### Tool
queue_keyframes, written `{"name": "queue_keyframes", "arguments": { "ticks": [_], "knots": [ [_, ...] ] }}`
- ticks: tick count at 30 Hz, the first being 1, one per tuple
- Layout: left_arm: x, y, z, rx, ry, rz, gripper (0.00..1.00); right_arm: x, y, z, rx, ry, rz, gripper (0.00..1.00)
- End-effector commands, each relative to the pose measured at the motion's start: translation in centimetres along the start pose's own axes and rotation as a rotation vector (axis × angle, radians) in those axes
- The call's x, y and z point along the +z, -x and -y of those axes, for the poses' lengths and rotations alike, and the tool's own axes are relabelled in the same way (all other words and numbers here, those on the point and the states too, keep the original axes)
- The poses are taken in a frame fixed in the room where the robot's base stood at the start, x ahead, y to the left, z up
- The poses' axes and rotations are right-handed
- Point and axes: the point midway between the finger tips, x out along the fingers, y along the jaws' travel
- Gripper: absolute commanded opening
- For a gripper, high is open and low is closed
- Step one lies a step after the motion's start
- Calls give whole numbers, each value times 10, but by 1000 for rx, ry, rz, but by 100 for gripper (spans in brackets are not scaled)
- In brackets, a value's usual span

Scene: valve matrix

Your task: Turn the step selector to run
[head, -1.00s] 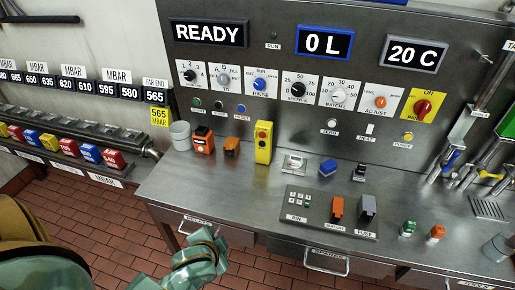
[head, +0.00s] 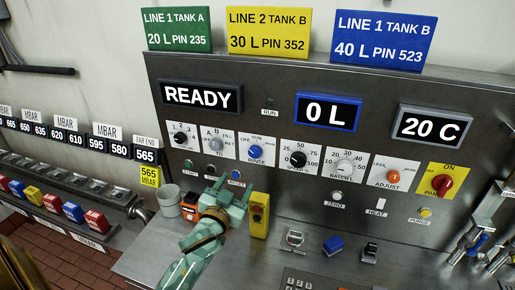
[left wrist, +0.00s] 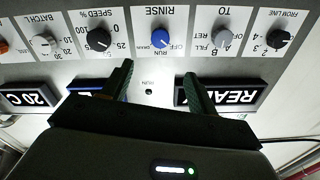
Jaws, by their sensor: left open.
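The step selector appears to be the blue knob (head: 255,152) on the white plate marked OFF, RUN and RINSE. It also shows upside down in the left wrist view (left wrist: 160,39), beyond my fingertips. Its exact pointer direction is too small to tell. My left gripper (head: 228,190) is in front of the panel, below and a little left of the blue knob. My right gripper is not in view.
A grey TO knob (head: 215,144) and a black SPEED knob (head: 297,159) flank the blue knob closely. Below are small push buttons, partly near my gripper. A yellow box (head: 258,215) stands just right of my gripper, and a pale cup (head: 168,203) stands left.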

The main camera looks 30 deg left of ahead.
Motion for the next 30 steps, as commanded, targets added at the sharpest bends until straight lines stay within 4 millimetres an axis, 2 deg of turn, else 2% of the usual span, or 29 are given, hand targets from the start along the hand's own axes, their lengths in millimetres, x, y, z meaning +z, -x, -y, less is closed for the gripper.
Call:
{"name": "queue_keyframes", "arguments": {
  "ticks": [4,8,12,18,24,30],
  "knots": [
    [-1,-20,0,0,-2,-2,59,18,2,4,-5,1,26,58],
    [-2,-51,0,0,-3,-3,59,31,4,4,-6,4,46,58],
    [-1,-88,0,-1,-2,-1,59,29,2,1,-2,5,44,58],
    [0,-132,0,-1,-3,1,59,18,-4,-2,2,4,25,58],
    [1,-155,0,0,-2,2,59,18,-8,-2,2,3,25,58],
    [0,-160,0,0,-3,1,59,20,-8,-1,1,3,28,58]
  ]
}}
